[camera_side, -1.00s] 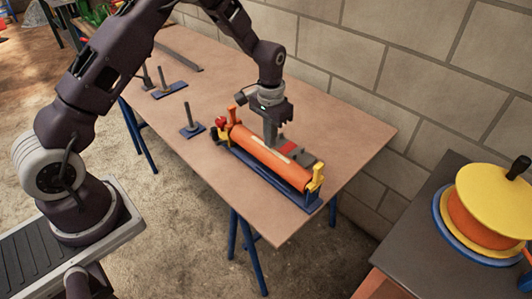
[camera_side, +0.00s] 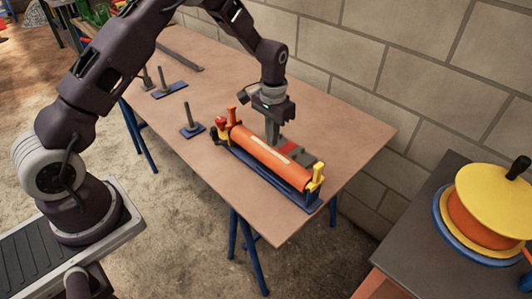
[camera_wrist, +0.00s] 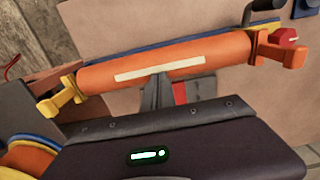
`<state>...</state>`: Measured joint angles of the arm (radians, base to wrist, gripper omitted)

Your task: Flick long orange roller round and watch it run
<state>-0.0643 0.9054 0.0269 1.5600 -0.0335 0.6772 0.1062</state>
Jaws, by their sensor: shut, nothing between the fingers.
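The long orange roller (camera_side: 264,152) lies in a blue frame (camera_side: 262,176) on the brown table, with a pale stripe along its upper side. An orange clamp (camera_side: 232,114) stands at its far left end and a yellow one (camera_side: 316,177) at its near right end. My gripper (camera_side: 272,143) is shut and empty, pointing down at the roller's back edge near mid-length. In the wrist view the roller (camera_wrist: 150,63) crosses the upper part, and the shut fingertips (camera_wrist: 158,80) overlap its lower edge. I cannot tell whether they touch it.
A red and grey pad (camera_side: 291,147) lies behind the roller. A red knob (camera_side: 221,122) is at the frame's left end. Blue-based posts (camera_side: 193,127) stand further left. A block wall (camera_side: 400,70) runs behind the table. A yellow-topped drum (camera_side: 490,200) stands on a separate dark table at right.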

